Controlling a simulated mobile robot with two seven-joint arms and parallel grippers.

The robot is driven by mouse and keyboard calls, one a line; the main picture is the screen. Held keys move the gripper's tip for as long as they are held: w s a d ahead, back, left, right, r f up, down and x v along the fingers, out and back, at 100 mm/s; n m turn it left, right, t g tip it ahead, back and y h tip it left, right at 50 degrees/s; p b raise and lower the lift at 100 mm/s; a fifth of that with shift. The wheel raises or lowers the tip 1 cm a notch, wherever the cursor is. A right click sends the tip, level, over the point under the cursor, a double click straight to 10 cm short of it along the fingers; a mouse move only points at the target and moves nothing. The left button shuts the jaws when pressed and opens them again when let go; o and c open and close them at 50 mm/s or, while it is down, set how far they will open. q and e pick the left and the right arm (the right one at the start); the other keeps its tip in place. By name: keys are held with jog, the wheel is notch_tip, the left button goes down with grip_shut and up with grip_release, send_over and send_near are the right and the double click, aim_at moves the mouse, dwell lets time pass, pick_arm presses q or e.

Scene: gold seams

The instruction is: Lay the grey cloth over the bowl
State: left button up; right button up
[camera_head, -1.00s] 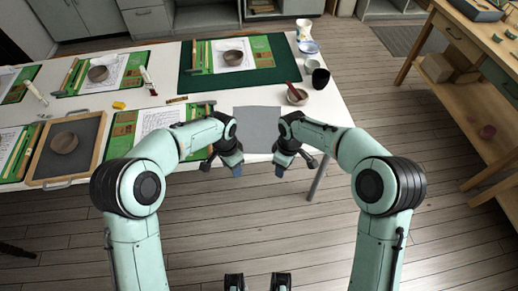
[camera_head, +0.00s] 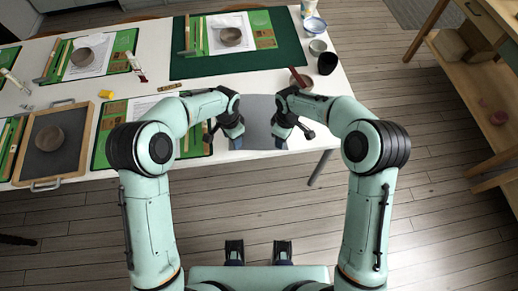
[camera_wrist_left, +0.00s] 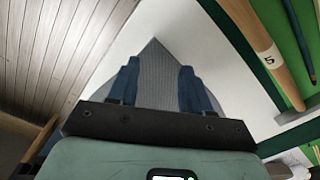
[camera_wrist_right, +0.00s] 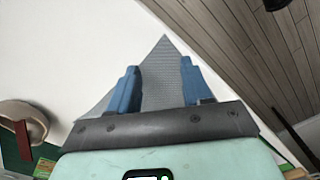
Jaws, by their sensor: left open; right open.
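The grey cloth (camera_head: 260,112) lies flat at the table's front edge. A corner of it shows between the fingers in the left wrist view (camera_wrist_left: 151,78) and another in the right wrist view (camera_wrist_right: 162,75). My left gripper (camera_head: 236,141) is open at the cloth's near left corner. My right gripper (camera_head: 281,140) is open at its near right corner. I cannot tell whether the fingers touch the cloth. A brown bowl (camera_head: 231,36) stands uncovered on a white sheet on the dark green mat (camera_head: 285,60), beyond the cloth. Other similar bowls stand farther left.
A wooden-framed tray (camera_head: 47,184) holds a bowl (camera_head: 48,138) at the left. Another bowl (camera_head: 82,57) sits on a sheet at the back left. A wooden bench stands right.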

pick_arm(q)
jog(key=shift+f, duration=0.7)
pick_arm(e)
jog(key=shift+f, duration=0.75)
pick_arm(q)
jog(key=shift+f, duration=0.2)
pick_arm(e)
jog(key=shift+f, duration=0.2)
pick_arm(q)
grip_shut()
pick_arm(e)
grip_shut()
jog(key=shift+r, duration=0.1)
